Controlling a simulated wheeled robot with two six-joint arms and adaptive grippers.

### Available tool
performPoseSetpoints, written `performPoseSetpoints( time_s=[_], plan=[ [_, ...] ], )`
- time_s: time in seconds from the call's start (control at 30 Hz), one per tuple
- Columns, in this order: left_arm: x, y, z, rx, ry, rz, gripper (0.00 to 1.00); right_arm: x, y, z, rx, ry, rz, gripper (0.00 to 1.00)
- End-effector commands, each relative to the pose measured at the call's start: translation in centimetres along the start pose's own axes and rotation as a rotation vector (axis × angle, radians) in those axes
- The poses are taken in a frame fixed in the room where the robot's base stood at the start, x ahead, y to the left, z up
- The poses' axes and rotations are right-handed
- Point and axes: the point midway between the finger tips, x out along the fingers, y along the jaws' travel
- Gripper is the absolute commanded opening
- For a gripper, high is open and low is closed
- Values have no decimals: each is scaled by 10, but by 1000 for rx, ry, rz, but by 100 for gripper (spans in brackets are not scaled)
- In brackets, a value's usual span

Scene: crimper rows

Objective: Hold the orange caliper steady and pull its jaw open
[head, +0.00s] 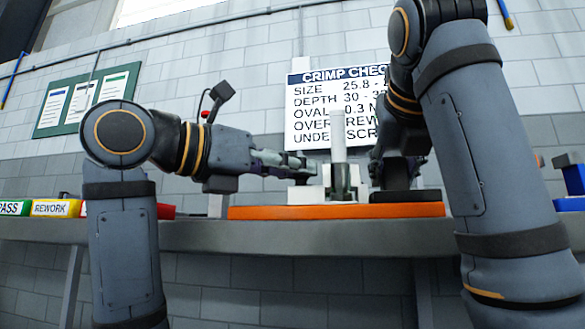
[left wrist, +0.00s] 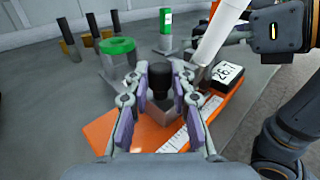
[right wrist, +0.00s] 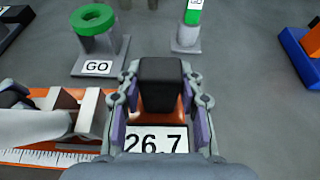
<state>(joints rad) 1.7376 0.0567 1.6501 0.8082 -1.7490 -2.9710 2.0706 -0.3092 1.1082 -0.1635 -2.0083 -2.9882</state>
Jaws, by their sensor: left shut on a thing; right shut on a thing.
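The orange caliper (head: 290,212) lies along the bench front in the head view, with its ruler scale (left wrist: 175,140) facing up in the left wrist view. My left gripper (left wrist: 160,72) is shut on a black grip (left wrist: 160,80) on the caliper's body. My right gripper (right wrist: 160,75) is shut on a black block (right wrist: 160,85) beside the display (right wrist: 157,140), which reads 26.7. A pale upright cylinder (head: 338,135) stands at the jaws, between my grippers. The light jaw blocks (right wrist: 88,112) are partly hidden by it in the right wrist view.
A green ring gauge on a grey stand (right wrist: 95,35), labelled GO, and a green-topped plug gauge (right wrist: 190,25) stand behind the caliper. Dark pegs (left wrist: 92,28) stand at far left. Yellow REWORK bin (head: 55,208) is at left. A blue-orange bin edge (right wrist: 305,42) is at right.

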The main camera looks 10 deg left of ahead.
Motion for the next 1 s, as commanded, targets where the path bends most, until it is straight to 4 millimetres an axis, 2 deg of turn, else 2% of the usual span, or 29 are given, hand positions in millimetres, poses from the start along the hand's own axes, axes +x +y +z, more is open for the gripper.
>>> performPoseSetpoints(
  time_s=[0.23, 0.43, 0.67, 0.7, 0.73, 0.77, 1.0],
  plan=[
    [-2, 2, 0, 0, 0, 1, 0, 0, 0, 0, 0, 2, 0, 0],
    [-17, 17, 0, 0, 0, 4, 0, 1, 0, 0, 1, 2, -1, 0],
    [-17, 17, 0, 0, 0, 2, 0, 1, -1, 0, 1, 2, -2, 0],
    [-17, 17, 0, 0, 0, 1, 27, 1, -1, 0, 1, 2, -2, 0],
    [-17, 17, 0, 0, 0, 1, 31, 1, -1, 0, 1, 2, -2, 0],
    [-17, 17, 0, 0, 0, 1, 33, 1, -1, 0, 1, 2, -2, 0],
    [-17, 16, 0, 0, 0, 0, 33, 1, -1, 0, 1, 2, -2, 0]
  ],
)
